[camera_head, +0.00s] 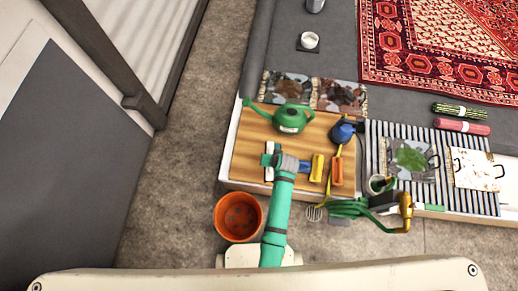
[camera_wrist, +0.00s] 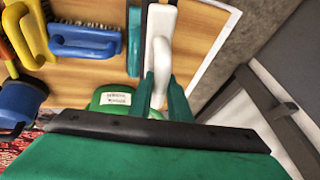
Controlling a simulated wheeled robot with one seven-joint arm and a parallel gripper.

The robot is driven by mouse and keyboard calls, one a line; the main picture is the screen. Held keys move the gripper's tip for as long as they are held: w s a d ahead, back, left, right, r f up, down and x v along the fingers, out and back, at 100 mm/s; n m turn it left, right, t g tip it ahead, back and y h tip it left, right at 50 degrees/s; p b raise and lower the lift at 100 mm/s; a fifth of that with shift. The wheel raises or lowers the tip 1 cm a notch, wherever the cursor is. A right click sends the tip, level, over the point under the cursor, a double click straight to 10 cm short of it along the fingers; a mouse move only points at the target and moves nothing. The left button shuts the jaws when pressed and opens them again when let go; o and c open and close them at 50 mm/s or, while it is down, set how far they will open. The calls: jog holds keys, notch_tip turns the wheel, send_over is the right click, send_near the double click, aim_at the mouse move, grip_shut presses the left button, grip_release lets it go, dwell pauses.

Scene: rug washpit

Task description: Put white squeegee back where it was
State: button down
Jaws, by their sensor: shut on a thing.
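The white squeegee (camera_head: 269,148) is at the left part of the wooden board (camera_head: 246,150) in the head view. My gripper (camera_head: 268,161) is over it. In the wrist view the white squeegee (camera_wrist: 161,25) runs up from between the teal fingers of my gripper (camera_wrist: 162,85), which are shut on its handle. My gripper hides part of it. I cannot tell whether the squeegee touches the board.
A green watering can (camera_head: 290,118) stands just behind my gripper. A blue brush (camera_head: 304,168), yellow tool (camera_head: 317,168) and orange tool (camera_head: 337,172) lie to the right. An orange pot (camera_head: 238,217) stands on the floor in front. Bare board shows at the left.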

jog(key=s+d+r+m, duration=0.1)
jog(key=s+d+r, duration=0.1)
jog(key=d, duration=0.2)
jog(key=shift+h, duration=0.3)
jog(key=shift+w+a+f, duration=1.3)
jog(key=shift+a+f, duration=0.5)
jog(key=shift+f, duration=0.35)
jog(key=shift+w+a+f, duration=1.25)
jog(key=shift+a+f, duration=0.6)
jog(key=shift+f, duration=0.35)
jog(key=shift+w+a+f, duration=1.3)
jog(key=shift+a+f, duration=0.5)
jog(key=shift+f, duration=0.35)
jog(key=c, duration=1.7)
grip_release()
jog(key=shift+f, duration=0.15)
jog(key=shift+o, duration=0.2)
